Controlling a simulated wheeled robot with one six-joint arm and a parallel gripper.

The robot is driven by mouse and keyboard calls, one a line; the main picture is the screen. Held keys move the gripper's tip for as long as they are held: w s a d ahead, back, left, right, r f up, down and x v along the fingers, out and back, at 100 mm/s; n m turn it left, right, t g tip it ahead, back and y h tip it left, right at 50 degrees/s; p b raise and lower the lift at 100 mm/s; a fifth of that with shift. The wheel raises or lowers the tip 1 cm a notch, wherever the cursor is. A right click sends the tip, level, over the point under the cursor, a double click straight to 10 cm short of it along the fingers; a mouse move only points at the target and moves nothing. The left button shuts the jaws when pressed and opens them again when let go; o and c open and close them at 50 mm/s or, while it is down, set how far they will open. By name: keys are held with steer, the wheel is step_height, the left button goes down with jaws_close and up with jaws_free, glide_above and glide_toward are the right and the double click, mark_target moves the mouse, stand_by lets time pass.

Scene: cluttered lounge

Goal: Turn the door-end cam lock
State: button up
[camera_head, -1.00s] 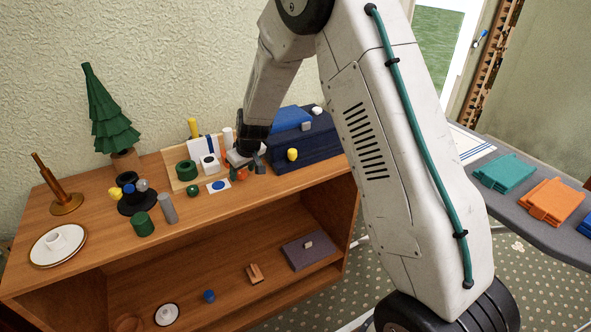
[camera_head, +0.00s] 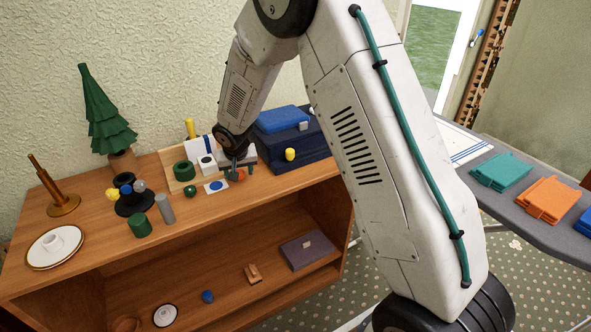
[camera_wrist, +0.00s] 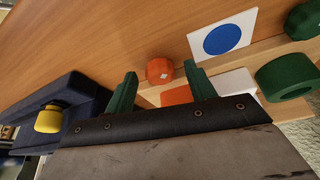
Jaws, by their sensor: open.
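A navy box (camera_head: 302,143) sits at the right end of the cabinet top, with a yellow knob (camera_head: 290,154) on its front. The knob also shows at the left of the wrist view (camera_wrist: 49,118). I cannot tell for certain which part is the cam lock. My gripper (camera_head: 238,173) is low over the cabinet top, left of the box. In the wrist view its two green fingers (camera_wrist: 158,83) are apart. A faceted orange-red knob (camera_wrist: 160,69) with a white mark shows just past and between the fingertips, not gripped.
A white card with a blue disc (camera_wrist: 222,39), a green ring (camera_wrist: 287,77) and a small green knob (camera_wrist: 304,20) are close to the gripper. A blue folder-like item (camera_head: 279,118) lies on the box. The cabinet top (camera_head: 200,218) is bare toward its front edge.

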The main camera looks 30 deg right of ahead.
steer(key=shift+a+m, duration=0.1)
steer(key=shift+m, duration=0.6)
steer(key=v, duration=0.8)
steer(key=s+d+r+n+g, duration=0.2)
steer(key=s+r, duration=0.3)
steer(key=s, duration=0.7)
steer(key=s+d+r+n+g, duration=0.2)
steer(key=s+r, duration=0.3)
steer(key=s, duration=0.8)
steer(key=shift+s+d+r+g+h, duration=0.2)
steer(key=shift+d+g+h, duration=0.1)
steer(key=shift+d+g, duration=0.45)
